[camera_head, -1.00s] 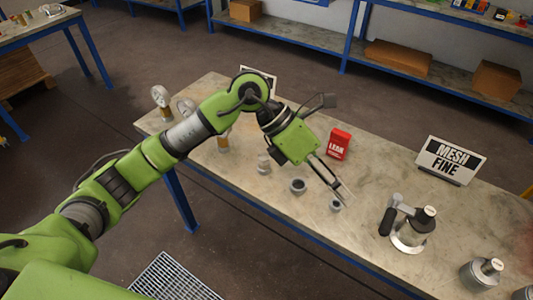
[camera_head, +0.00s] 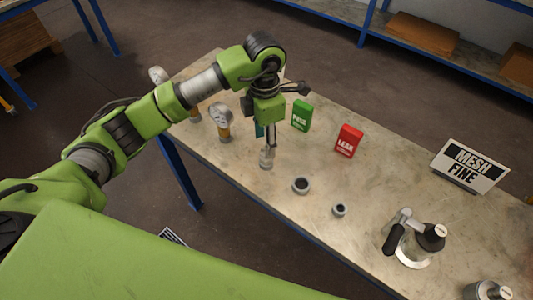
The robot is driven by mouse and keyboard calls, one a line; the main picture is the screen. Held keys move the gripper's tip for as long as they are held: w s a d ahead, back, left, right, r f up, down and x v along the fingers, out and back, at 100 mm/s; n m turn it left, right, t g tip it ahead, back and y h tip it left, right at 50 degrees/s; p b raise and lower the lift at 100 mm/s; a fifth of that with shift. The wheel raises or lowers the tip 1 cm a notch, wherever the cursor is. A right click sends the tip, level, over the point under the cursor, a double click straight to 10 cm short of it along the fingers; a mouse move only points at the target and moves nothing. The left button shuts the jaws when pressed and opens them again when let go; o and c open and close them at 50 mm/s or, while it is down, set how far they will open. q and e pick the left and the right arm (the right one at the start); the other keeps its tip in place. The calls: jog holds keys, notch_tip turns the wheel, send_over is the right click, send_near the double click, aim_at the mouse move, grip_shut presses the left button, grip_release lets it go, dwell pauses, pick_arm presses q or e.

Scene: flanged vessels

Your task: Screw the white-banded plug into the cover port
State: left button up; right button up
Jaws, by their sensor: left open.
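A metal vessel (camera_head: 412,250) with a dark-handled clamp stands at the right. Another vessel (camera_head: 487,292) is cut off at the bottom right. Which one has the cover port I cannot tell. My right gripper is not in view.
Gauges (camera_head: 221,118) stand behind left. A green PASS box (camera_head: 302,115), a red LEAK box (camera_head: 348,141) and a MESH FINE sign (camera_head: 470,166) stand along the back.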

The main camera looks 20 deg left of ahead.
pick_arm(q)
jog(key=shift+s+f+p, duration=0.1)
jog(key=shift+f+p, duration=0.35)
jog(key=shift+f, duration=0.05)
notch_tip(320, 180, down, 4)
jog(key=shift+d+r+p, duration=0.15)
jog(key=shift+r+p, duration=0.05)
jog(key=shift+p, duration=0.6)
jog(key=shift+f, duration=0.45)
grip_shut()
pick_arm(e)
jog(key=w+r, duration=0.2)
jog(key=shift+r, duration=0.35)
